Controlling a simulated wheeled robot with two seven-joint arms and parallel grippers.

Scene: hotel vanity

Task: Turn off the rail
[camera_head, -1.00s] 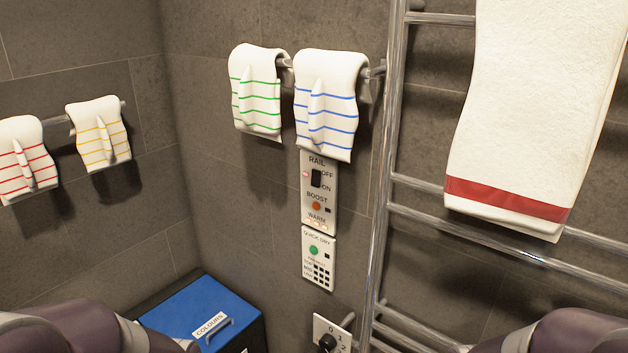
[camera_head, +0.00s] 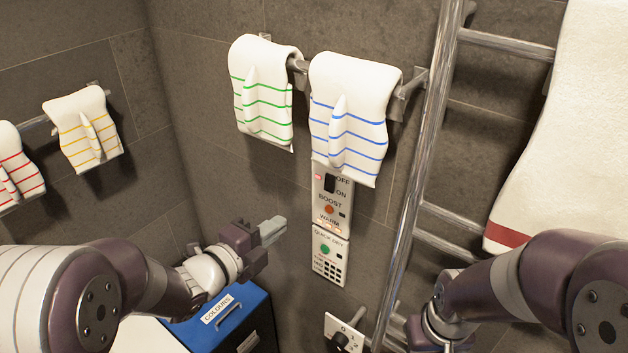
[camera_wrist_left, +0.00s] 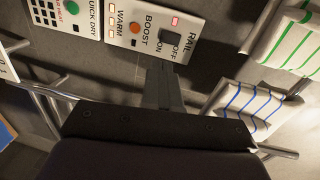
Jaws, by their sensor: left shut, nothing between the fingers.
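The rail control panel (camera_head: 326,214) is a white plate on the wall below the blue-striped towel, whose hem hides its RAIL heading. Its black rocker switch (camera_head: 330,183) sits beside the OFF and ON labels; a small red lamp (camera_head: 318,177) is lit. The left wrist view shows the switch (camera_wrist_left: 170,47) and RAIL label nearly sideways. I cannot tell which way the rocker is tipped. My left gripper (camera_head: 277,229) is shut and empty, left of the panel and lower than the switch. Its fingers (camera_wrist_left: 162,85) appear apart from the panel. My right gripper's fingers are out of view.
The blue-striped towel (camera_head: 348,120) and green-striped towel (camera_head: 263,95) hang above. A QUICK DRY panel (camera_head: 328,257) and a dial (camera_head: 342,338) sit below. A chrome ladder rail (camera_head: 424,150) stands right of the panel. A blue-lidded box (camera_head: 240,300) is below my left gripper.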

